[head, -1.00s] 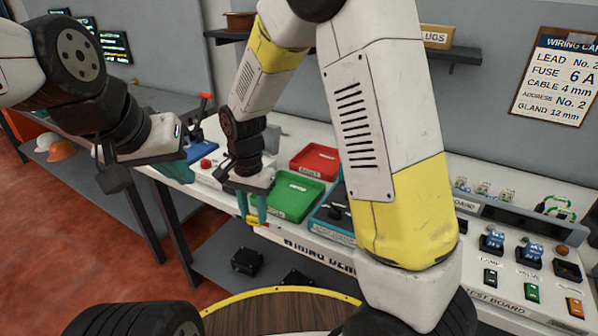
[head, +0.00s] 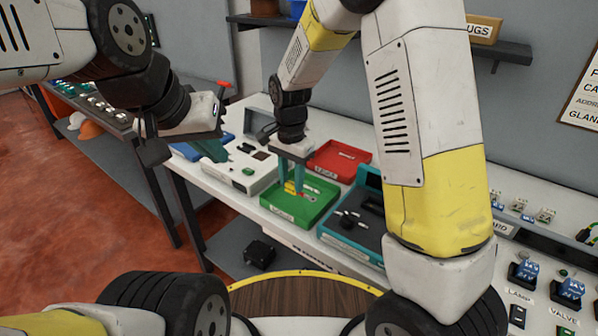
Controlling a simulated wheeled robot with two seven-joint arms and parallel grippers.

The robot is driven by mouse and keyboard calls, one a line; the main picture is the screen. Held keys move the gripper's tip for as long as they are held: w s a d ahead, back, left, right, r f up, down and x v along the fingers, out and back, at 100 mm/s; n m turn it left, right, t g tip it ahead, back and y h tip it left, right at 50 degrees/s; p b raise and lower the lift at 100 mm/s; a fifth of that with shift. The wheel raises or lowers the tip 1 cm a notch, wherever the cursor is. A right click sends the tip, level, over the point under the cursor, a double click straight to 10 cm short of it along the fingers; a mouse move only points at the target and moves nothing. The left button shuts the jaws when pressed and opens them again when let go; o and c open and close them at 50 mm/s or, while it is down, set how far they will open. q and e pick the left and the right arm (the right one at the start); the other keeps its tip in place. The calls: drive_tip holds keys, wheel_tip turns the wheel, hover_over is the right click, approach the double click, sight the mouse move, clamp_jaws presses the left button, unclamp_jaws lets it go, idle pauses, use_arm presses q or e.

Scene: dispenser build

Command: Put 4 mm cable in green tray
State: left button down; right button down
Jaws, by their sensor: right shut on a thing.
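The green tray (head: 322,205) stands on the white bench, with a label on its front wall. My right gripper (head: 292,186) points down over the tray's left part. Its teal fingers are shut on a small yellow piece (head: 290,187), probably the cable; its size marking cannot be read. The fingertips are low, at about tray level; whether the piece touches the floor I cannot tell. A small pale item (head: 310,191) shows in the tray near the fingers. My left gripper (head: 212,150) is off to the left above the bench; its fingers overlap in view.
A red tray (head: 340,160) stands behind the green one. A teal case with dark items (head: 352,222) is to its right, partly behind my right arm. A grey-white box (head: 243,172) is to its left. A wall shelf (head: 500,48) runs above.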

drive_tip(key=shift+w+d+f, duration=0.1)
drive_tip(key=shift+w+d, duration=0.55)
drive_tip(key=shift+w, duration=0.1)
drive_tip(key=shift+w+d+f, duration=0.1)
drive_tip(key=shift+w+f, duration=0.05)
drive_tip(key=shift+f, duration=0.75)
drive_tip(key=shift+w+d+f, duration=0.1)
drive_tip(key=shift+f, duration=0.75)
drive_tip(key=shift+f, duration=0.2)
drive_tip(key=c, duration=1)
unclamp_jaws()
drive_tip(key=shift+o, duration=0.2)
